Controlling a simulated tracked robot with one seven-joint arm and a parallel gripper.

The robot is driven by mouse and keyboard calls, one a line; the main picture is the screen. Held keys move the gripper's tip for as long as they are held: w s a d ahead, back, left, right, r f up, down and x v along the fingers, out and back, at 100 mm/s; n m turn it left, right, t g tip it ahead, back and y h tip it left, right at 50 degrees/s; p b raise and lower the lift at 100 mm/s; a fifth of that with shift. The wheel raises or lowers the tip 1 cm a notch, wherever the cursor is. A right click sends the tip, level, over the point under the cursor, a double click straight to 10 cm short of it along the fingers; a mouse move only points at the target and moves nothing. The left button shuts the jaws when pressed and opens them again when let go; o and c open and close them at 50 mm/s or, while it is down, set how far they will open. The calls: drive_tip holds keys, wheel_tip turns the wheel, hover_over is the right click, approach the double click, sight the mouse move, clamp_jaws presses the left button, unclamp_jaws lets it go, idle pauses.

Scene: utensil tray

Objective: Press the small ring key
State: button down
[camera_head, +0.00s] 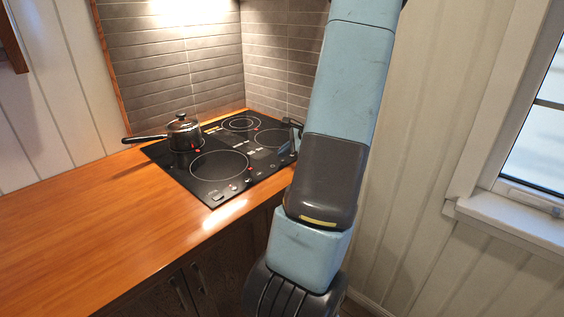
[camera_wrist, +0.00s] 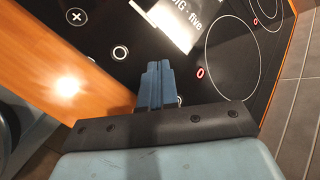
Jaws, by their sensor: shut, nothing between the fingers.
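The black cooktop (camera_head: 205,190) is set in the wooden counter, with a row of small marks along its front right edge. In the wrist view, its panel shows a white ring mark (camera_wrist: 120,53), a smaller faint mark (camera_wrist: 91,59) beside it, and a circled cross (camera_wrist: 76,16). I cannot tell for sure which is the small ring key. My gripper (camera_wrist: 155,66) is shut and empty, its tips over the panel to the right of the white ring mark. A small pale mark (camera_wrist: 180,99) is partly hidden beside the fingers. Touch with the panel cannot be judged.
A lidded pot (camera_head: 184,133) with a long handle stands on the back left burner. The wooden counter (camera_head: 80,215) is clear at left. A tiled wall (camera_head: 180,60) rises behind.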

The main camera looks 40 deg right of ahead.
sight(285, 162)
drive_tip(key=shift+f, duration=0.1)
drive_tip(key=shift+f, duration=0.3)
drive_tip(key=shift+f, duration=0.15)
idle(0.4)
drive_tip(key=shift+r, duration=0.65)
drive_tip(key=shift+r, duration=0.1)
drive_tip(key=shift+r, duration=2.9)
